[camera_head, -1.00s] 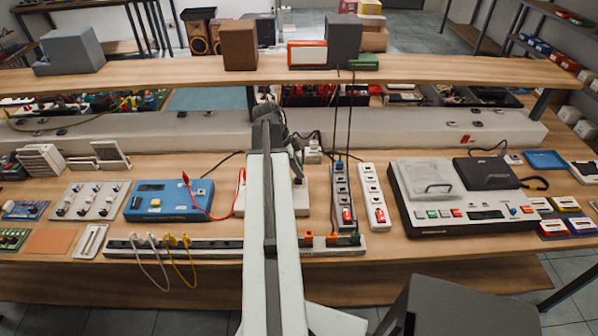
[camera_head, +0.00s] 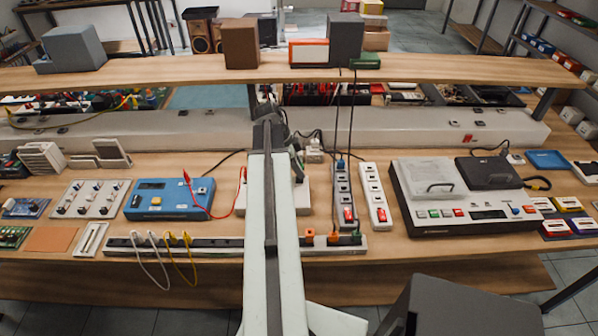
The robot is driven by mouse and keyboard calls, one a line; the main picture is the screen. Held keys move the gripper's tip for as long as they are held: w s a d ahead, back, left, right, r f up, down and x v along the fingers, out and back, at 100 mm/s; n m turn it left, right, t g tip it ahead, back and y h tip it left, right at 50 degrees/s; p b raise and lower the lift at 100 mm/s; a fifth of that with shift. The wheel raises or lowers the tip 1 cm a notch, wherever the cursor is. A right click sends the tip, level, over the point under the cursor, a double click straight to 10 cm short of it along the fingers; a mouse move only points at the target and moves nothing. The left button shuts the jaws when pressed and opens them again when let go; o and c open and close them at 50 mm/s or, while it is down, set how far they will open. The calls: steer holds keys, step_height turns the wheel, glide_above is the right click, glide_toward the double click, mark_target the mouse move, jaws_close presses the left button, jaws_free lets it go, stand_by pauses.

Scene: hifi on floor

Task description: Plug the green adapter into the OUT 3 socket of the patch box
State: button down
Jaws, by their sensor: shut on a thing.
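My arm reaches straight away from me over the middle of the bench. My gripper (camera_head: 298,164) shows only in part, to the right of my arm's far end. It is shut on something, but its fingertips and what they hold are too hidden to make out. A pale box (camera_head: 302,197) lies below it on the bench, mostly hidden behind my arm; I cannot tell whether it is the patch box, and no OUT 3 label is readable. A dark green plug (camera_head: 356,238) sits at the right end of the long front socket strip (camera_head: 215,244).
Two upright socket strips, one grey (camera_head: 342,190) and one white (camera_head: 375,195), lie right of my arm. A blue instrument box (camera_head: 168,198) with a red lead lies left. A large console (camera_head: 460,222) fills the right. A wooden shelf (camera_head: 430,72) crosses behind.

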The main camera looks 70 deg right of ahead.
steer(key=shift+f+b, duration=0.65)
steer(key=shift+f, duration=0.05)
stand_by(1.8)
steer(key=c, duration=1.1)
jaws_free()
steer(key=shift+c, duration=0.2)
steer(key=shift+r, duration=0.1)
steer(key=s+p+v, duration=0.1)
steer(key=p+v, duration=1.1)
steer(key=shift+s+d+r, duration=0.25)
steer(key=shift+s+r, duration=0.05)
steer(key=shift+r, duration=0.15)
